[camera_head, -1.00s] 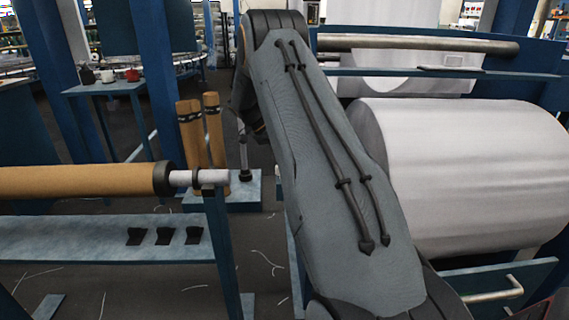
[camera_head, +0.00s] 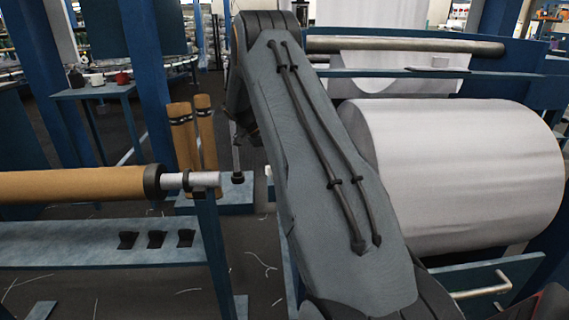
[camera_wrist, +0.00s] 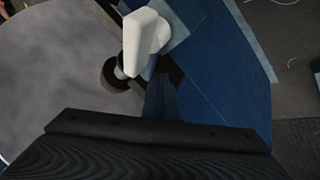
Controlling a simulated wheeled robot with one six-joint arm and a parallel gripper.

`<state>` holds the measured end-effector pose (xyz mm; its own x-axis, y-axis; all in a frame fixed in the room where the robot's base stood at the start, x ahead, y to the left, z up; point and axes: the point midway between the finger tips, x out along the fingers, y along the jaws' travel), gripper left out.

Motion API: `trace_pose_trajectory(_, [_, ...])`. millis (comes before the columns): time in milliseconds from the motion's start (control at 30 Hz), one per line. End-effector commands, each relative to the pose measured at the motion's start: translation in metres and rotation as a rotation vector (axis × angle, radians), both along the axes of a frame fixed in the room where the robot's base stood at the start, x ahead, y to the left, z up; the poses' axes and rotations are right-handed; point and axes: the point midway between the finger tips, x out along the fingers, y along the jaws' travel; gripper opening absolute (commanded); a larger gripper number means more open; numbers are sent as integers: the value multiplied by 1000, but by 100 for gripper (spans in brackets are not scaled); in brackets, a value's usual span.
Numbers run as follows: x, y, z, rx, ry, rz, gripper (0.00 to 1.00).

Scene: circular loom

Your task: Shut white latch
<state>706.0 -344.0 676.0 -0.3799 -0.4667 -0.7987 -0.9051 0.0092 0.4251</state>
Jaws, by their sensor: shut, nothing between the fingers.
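The white latch (camera_wrist: 143,40) shows at the upper middle of the wrist view, as a pale angled piece with a rounded end. It stands over the edge of a blue frame (camera_wrist: 222,72), beside the grey round end of a roll (camera_wrist: 55,70). My gripper (camera_wrist: 161,98) is shut and empty, with its dark body across the bottom of the wrist view. It lies just below the latch in the picture; I cannot tell whether they touch. In the head view my arm hides the gripper, and I cannot make out the latch.
A large white fabric roll (camera_head: 470,170) stands right of my arm, with a metal bar (camera_head: 410,46) behind it. A brown roll (camera_head: 75,184) lies at left above a blue shelf (camera_head: 60,248). Two brown tubes (camera_head: 192,135) stand behind. A metal handle (camera_head: 485,288) sticks out at lower right.

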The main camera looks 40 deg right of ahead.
Motion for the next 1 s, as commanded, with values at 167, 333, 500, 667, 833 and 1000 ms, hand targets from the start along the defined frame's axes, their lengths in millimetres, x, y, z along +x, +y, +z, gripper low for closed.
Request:
trace_pose_trajectory(167, [3,3,5,-1,-1,1,0])
trace_pose_trajectory(333, [13,15,25,0,-3,2,0])
trace_pose_trajectory(500, [23,28,47,-1,-3,2,0])
trace_pose_trajectory(667, [29,35,59,-1,-2,1,8])
trace_pose_trajectory(833, [29,37,63,0,-2,1,33])
trace_pose_trajectory(1000, [26,39,69,-2,-31,-2,33])
